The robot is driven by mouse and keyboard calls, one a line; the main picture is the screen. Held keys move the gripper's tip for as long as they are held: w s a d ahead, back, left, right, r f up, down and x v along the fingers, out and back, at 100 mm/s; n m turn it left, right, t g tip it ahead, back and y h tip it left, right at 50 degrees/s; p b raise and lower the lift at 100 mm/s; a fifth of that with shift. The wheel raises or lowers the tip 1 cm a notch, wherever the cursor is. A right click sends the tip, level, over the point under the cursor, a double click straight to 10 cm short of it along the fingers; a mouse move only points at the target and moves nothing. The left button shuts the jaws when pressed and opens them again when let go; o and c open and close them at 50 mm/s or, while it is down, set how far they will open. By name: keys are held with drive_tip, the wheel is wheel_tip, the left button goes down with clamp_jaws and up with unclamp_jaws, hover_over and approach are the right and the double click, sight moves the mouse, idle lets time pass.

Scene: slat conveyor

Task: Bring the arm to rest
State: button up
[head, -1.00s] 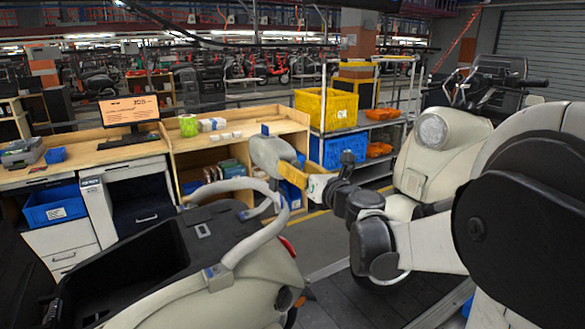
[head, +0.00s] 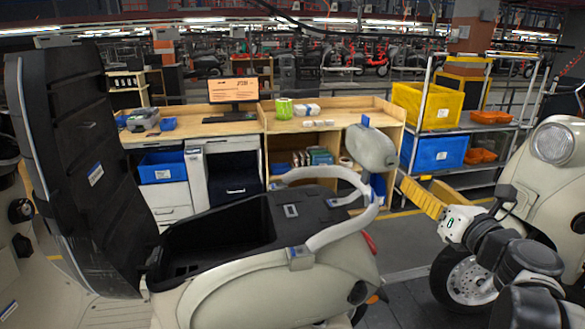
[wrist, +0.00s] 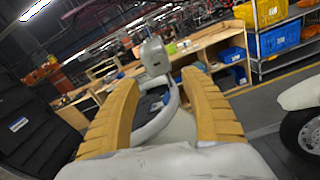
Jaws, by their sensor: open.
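My gripper (head: 424,188) is at the right of the head view, in the gap between two cream scooters. Its yellow fingers point up and left, and its wrist and dark arm links run down to the lower right edge. In the wrist view, my gripper (wrist: 158,80) shows two ribbed yellow fingers set wide apart, with nothing held between them. My gripper appears clear of the scooter's rail in the head view.
The nearer scooter (head: 270,285) has its black seat (head: 75,150) raised over an open storage bay. A second scooter (head: 555,185) stands close at right. A wooden workbench (head: 235,122) and a rack with a yellow crate (head: 425,105) stand behind. Some floor shows between the scooters.

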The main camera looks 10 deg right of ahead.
drive_tip(key=s+a+f+n+g+y+b, duration=0.35)
drive_tip(key=a+f+n+g, duration=0.25)
drive_tip(key=a+f+n, duration=0.8)
drive_tip(key=s+a+f+n+g+h+b, duration=0.2)
drive_tip(key=s+f+n, duration=0.3)
drive_tip(key=n, duration=0.7)
drive_tip(key=s+a+f+n+g+h+b, duration=0.2)
drive_tip(key=s+f+n, duration=0.3)
drive_tip(key=n, duration=0.7)
drive_tip(key=shift+s+a+g, duration=0.35)
drive_tip(key=shift+s+g, duration=0.15)
drive_tip(key=shift+s, duration=0.35)
